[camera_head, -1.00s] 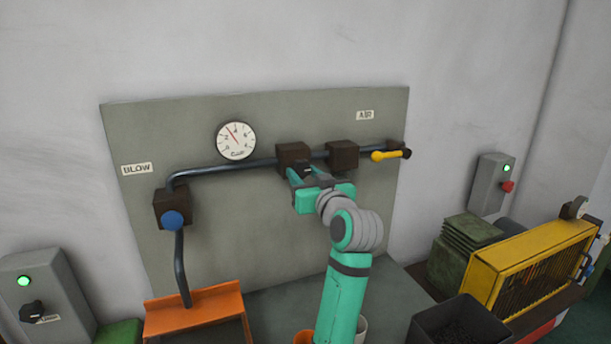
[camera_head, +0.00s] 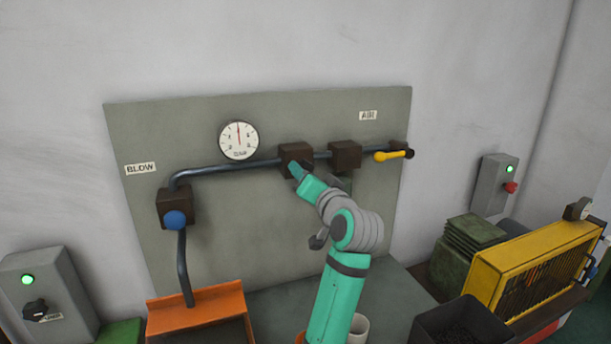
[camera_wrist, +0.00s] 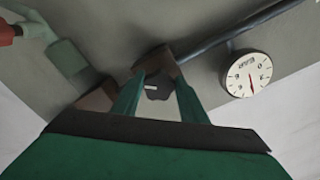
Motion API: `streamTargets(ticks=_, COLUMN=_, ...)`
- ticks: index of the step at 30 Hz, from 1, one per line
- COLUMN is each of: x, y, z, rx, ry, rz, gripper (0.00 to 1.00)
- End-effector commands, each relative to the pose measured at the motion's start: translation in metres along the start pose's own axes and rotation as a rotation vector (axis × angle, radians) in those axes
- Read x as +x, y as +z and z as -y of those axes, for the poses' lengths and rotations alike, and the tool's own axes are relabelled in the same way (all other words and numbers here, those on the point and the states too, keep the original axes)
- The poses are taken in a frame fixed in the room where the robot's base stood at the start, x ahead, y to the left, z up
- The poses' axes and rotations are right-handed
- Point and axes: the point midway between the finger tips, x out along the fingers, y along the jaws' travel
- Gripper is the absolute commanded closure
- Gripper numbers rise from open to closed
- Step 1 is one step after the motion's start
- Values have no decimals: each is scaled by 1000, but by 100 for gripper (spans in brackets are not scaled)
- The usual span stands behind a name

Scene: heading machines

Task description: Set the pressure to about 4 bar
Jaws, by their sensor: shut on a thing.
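The round white pressure gauge (camera_head: 239,140) is on the grey panel. Its red needle points almost straight up; the numerals are too small to read surely. It also shows upside down in the wrist view (camera_wrist: 250,74), needle pointing down. The dark regulator block (camera_head: 296,153) sits on the pipe right of the gauge. My gripper (camera_head: 297,171) is at the front of this block, turned on its side. In the wrist view its two green fingers (camera_wrist: 157,98) are shut on a dark knob (camera_wrist: 157,86) with a white mark. The knob is hidden in the head view.
A yellow valve lever (camera_head: 392,155) is right of a second brown block (camera_head: 345,154). A blue knob (camera_head: 175,220) is on the lower left block. An orange tray (camera_head: 197,306) and a black bin (camera_head: 460,325) stand below.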

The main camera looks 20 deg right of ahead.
Motion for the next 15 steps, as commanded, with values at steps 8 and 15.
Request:
streamTargets(ticks=8, x=0, y=0, z=-2, rx=9, ry=4, rz=-1, gripper=83)
streamTargets(ticks=15, x=-1, y=-1, z=-2, rx=8, ry=4, rz=-1, gripper=43)
